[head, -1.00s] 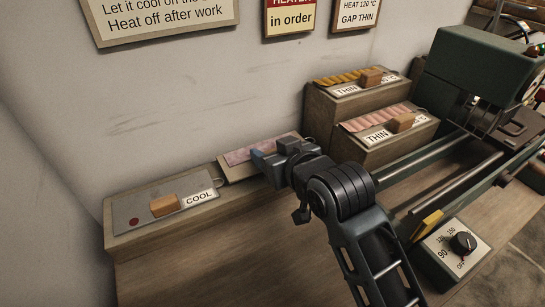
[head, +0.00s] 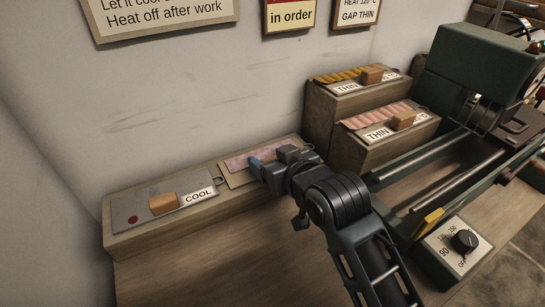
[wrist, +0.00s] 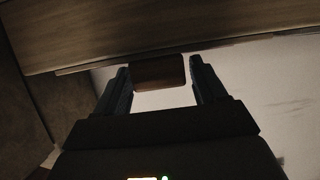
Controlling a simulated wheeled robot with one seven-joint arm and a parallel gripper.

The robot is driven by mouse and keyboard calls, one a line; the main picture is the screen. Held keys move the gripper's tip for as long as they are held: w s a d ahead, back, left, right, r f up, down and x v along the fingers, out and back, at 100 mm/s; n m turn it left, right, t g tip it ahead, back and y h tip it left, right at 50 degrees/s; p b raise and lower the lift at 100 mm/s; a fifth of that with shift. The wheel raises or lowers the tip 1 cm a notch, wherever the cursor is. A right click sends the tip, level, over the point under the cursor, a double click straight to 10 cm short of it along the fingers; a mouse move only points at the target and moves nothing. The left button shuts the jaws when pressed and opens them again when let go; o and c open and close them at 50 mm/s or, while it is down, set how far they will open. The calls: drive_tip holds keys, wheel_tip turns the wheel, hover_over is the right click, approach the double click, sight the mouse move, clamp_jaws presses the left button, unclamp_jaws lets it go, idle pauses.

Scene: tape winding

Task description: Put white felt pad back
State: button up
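My gripper (head: 268,160) is low over the right part of a beige plate (head: 236,181) with a mauve patterned sheet (head: 240,162), on the wooden bench ledge by the wall. In the wrist view a brown wooden block (wrist: 158,72) sits between my two fingers (wrist: 160,85). The fingers are close to its sides; I cannot tell whether they press on it. The arm and gripper hide part of the plate in the head view. I cannot make out a white felt pad for certain.
Left of the beige plate lies a grey COOL plate (head: 145,207) with a wooden handle (head: 163,203). Two stepped THIN boxes (head: 345,110) stand to the right. A green machine with rails (head: 440,160) and a dial box (head: 450,250) are farther right.

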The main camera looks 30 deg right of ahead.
drive_tip(key=shift+o, duration=0.8)
drive_tip(key=shift+r, duration=0.25)
drive_tip(key=v, duration=1.2)
drive_tip(key=shift+r, duration=0.4)
drive_tip(key=s+f, duration=0.2)
drive_tip(key=s, duration=0.2)
drive_tip(key=s+f, duration=0.2)
drive_tip(key=s, duration=0.3)
drive_tip(key=s+f, duration=0.3)
drive_tip(key=s, duration=0.2)
drive_tip(key=shift+a, duration=0.15)
drive_tip(key=s+r+t, duration=0.1)
drive_tip(key=s+r, duration=0.1)
drive_tip(key=s, duration=1.3)
drive_tip(key=shift+s, duration=0.2)
